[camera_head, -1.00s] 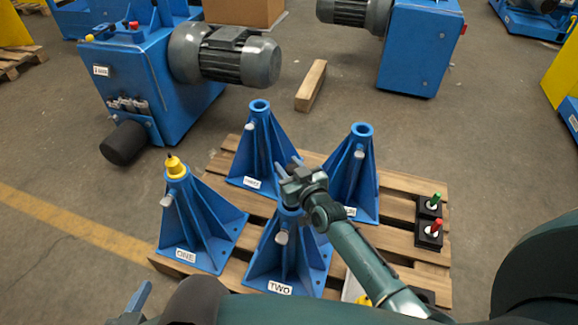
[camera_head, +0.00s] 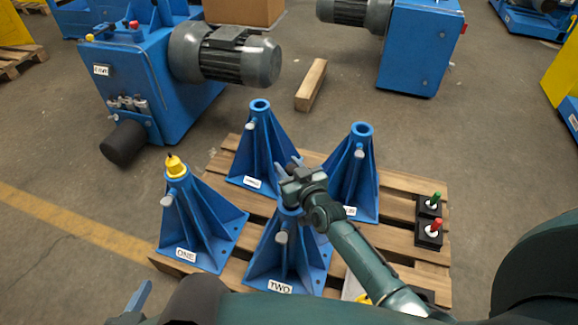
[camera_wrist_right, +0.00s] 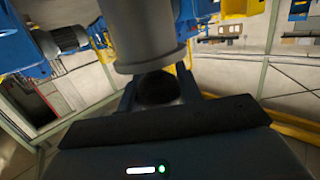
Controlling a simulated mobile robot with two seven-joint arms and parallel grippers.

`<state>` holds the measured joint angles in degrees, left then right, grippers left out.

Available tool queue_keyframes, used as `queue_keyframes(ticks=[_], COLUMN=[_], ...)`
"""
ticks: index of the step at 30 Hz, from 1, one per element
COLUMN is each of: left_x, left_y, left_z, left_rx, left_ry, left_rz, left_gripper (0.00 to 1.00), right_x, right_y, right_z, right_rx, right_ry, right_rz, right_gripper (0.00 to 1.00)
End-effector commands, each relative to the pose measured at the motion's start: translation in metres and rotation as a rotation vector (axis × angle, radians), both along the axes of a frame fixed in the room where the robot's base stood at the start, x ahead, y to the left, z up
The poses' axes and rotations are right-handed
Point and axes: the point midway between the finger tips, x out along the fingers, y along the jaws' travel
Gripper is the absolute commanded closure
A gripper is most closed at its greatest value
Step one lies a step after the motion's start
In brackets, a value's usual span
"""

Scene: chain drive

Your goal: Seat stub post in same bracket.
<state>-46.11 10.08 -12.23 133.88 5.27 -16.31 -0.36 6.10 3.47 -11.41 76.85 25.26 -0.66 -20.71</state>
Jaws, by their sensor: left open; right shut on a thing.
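Bracket ONE (camera_head: 202,232) stands front left with a yellow-topped post (camera_head: 176,166) in its top. Bracket TWO (camera_head: 285,262) stands front centre; my right gripper (camera_head: 289,167) is over its top and hides the opening. The right gripper is shut on a grey cylinder (camera_wrist_right: 150,35), apparently the stub post, seen close up in the right wrist view. Its lower end and whether it sits in a bracket cannot be told. My left gripper (camera_head: 138,298) is open, only partly in view at the bottom left, away from the brackets.
Two more blue brackets (camera_head: 258,145) (camera_head: 355,170) with open round tops stand behind on the wooden pallet (camera_head: 400,194). Green (camera_head: 435,200) and red (camera_head: 436,224) topped pieces sit in black holders at right. A loose timber (camera_head: 311,85) lies on the floor behind.

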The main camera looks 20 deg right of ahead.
Motion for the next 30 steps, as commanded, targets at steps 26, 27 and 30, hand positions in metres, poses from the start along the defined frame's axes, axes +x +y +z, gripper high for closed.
queue_keyframes(ticks=[26, 27, 30], left_x=[0.0011, 0.0011, 0.0011], left_y=[-0.0003, -0.0003, -0.0003], left_z=[0.0061, 0.0061, 0.0067], left_rx=[-0.002, -0.002, -0.002], left_ry=[-0.008, -0.008, -0.008], left_rz=[0.0, 0.0, 0.0], left_gripper=[0.45, 0.45, 0.45], right_x=[0.0025, 0.0025, 0.0025], right_y=[0.0, 0.0, -0.0001], right_z=[0.0062, 0.0062, 0.0065], right_rx=[0.003, 0.003, 0.003], right_ry=[-0.015, -0.015, -0.015], right_rz=[-0.002, -0.002, -0.002], right_gripper=[1.0, 1.0, 1.0])
